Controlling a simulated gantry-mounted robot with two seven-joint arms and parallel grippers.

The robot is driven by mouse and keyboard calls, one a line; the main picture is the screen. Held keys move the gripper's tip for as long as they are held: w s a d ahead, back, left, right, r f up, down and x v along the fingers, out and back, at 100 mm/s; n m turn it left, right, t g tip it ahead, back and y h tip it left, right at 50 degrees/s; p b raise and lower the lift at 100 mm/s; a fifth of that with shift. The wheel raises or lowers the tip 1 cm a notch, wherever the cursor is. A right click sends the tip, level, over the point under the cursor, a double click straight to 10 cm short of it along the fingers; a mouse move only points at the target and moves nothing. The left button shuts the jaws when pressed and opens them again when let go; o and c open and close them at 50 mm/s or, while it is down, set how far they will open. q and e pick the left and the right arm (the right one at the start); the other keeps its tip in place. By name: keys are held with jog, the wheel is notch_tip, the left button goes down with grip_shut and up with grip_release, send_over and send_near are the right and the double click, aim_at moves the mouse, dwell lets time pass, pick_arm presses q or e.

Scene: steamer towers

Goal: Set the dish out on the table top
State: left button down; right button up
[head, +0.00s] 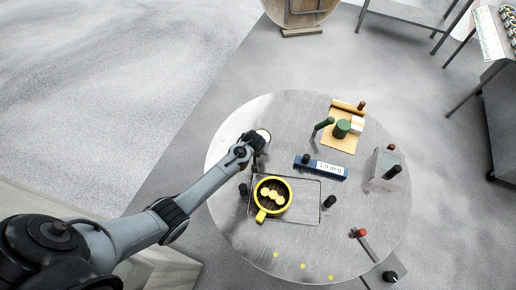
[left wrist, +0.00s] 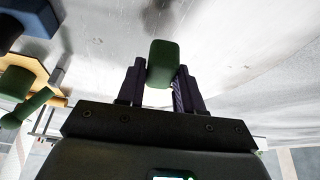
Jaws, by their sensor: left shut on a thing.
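A round yellow steamer dish (head: 262,213) with a short handle and several pale round pieces inside sits on a thin rectangular tray (head: 306,214) on the round grey table top (head: 230,245). My left gripper (head: 256,142) is above the table's upper left part, beyond the dish and apart from it. In the left wrist view its fingers (left wrist: 161,85) are shut on a green block (left wrist: 162,60). In the head view the held block is mostly hidden by the gripper. A small white round thing (head: 264,134) shows beside the fingers. My right gripper is not in view.
Dark knobs stand at the tray's ends. A blue display bar (head: 309,166) stands behind the tray. A tan board (head: 337,140) with green items is at the back. A grey box (head: 384,168) and a red-knobbed bar (head: 366,245) are at right. Yellow dots mark bare table in front.

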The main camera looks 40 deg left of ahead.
pick_arm(q)
jog(key=shift+r, duration=0.15)
jog(key=b, duration=0.3)
send_over(258, 160)
notch_tip(258, 160, down, 5)
jog(key=shift+f, duration=0.6)
jog(key=shift+f+b, duration=0.55)
jog(key=shift+b, duration=0.05)
jog(key=c, duration=0.7)
grip_release()
jog(key=shift+o, duration=0.2)
